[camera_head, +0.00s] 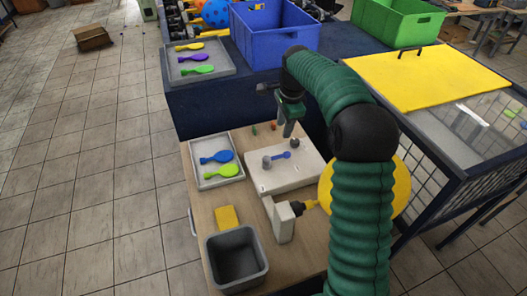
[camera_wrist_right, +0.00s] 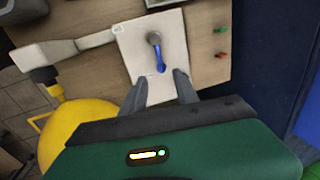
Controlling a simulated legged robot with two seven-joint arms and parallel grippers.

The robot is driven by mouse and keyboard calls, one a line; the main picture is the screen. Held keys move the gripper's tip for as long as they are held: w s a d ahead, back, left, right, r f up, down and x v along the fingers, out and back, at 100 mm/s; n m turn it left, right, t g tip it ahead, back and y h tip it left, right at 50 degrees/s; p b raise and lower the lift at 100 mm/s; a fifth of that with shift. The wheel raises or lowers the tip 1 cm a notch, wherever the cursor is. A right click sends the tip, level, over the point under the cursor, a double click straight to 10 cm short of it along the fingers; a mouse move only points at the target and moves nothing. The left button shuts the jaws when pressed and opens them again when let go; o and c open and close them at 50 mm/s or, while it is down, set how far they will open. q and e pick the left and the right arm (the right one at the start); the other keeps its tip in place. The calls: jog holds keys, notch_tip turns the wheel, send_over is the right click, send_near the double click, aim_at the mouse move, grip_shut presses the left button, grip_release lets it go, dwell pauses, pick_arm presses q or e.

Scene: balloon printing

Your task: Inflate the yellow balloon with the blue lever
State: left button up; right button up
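The yellow balloon (camera_head: 402,185) is large and round, partly hidden behind my right arm in the head view. Its neck meets a dark and yellow fitting on the pale nozzle block (camera_head: 284,222). It also shows at lower left in the right wrist view (camera_wrist_right: 80,130). The blue lever (camera_head: 282,156) is on top of a white box (camera_head: 290,175), with a grey round pivot. In the wrist view the lever (camera_wrist_right: 160,58) points toward my fingers. My right gripper (camera_head: 288,128) is open and empty above the box, its fingertips either side of the lever's line. My left gripper is out of view.
A tray with blue and green flat balloons (camera_head: 230,182), a yellow block (camera_head: 227,217) and a grey bin (camera_head: 262,262) are on the wooden table's left. Small red and green buttons (camera_head: 273,126) lie behind the box. A blue crate (camera_head: 240,40) stands farther back.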

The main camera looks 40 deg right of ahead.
send_near(277, 157)
jog(key=f, duration=0.2)
jog(key=w+f, duration=0.1)
jog(key=f, duration=0.2)
jog(key=d+f+p, duration=0.1)
jog(key=f, duration=0.2)
jog(key=shift+w, duration=0.35)
jog(key=shift+w+a, duration=0.15)
jog(key=shift+a, duration=0.2)
jog(key=c, duration=0.6)
jog(key=shift+d, duration=0.1)
grip_shut()
